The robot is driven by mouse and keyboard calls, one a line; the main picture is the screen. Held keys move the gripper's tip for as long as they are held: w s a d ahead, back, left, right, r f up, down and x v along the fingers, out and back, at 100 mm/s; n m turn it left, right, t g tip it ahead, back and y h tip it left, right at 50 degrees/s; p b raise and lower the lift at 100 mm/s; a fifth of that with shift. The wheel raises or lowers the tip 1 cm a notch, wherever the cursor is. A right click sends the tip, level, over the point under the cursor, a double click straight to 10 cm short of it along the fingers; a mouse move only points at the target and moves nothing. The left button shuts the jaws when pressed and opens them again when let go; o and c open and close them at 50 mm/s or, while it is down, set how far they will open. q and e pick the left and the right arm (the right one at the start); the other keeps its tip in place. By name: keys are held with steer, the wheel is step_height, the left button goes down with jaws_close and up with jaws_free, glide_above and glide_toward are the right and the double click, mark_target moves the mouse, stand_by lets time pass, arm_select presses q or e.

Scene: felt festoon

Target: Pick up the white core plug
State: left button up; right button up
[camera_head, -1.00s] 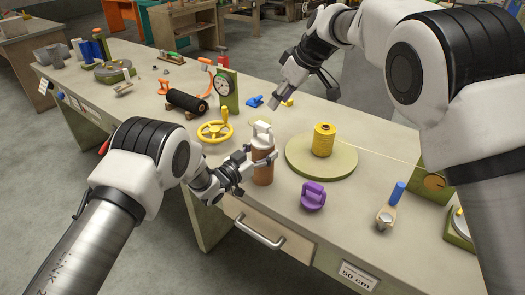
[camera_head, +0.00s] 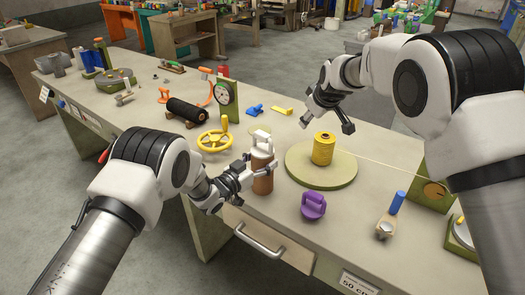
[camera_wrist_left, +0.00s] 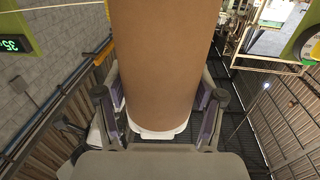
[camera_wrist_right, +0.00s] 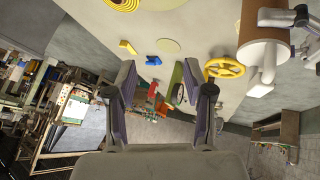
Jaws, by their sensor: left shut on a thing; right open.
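The plug also shows in the right wrist view (camera_wrist_right: 262,72), beside the brown tube (camera_wrist_right: 262,22). My left gripper (camera_head: 246,170) is shut on the tube from the left, below the plug. In the left wrist view the tube (camera_wrist_left: 165,60) fills the space between the fingers, with a white rim at its end. My right gripper (camera_head: 326,124) is open and empty above the bench, right of the plug and apart from it.
A yellow spool (camera_head: 323,147) stands on a round green disc (camera_head: 300,177), its thread running right. A yellow handwheel (camera_head: 214,140) and a black roller (camera_head: 187,111) lie behind left. A blue-handled tool (camera_head: 391,215) is at right.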

steer(key=w+d+f+t, duration=0.2)
steer(key=d+f+t, duration=0.1)
steer(key=d, duration=0.2)
steer(key=n+t+y, duration=0.2)
steer(key=y, duration=1)
glide_toward(269, 139)
steer(key=x, duration=1.2)
steer(key=shift+w+a+f, duration=0.1)
steer(key=shift+a, duration=0.05)
jaws_close()
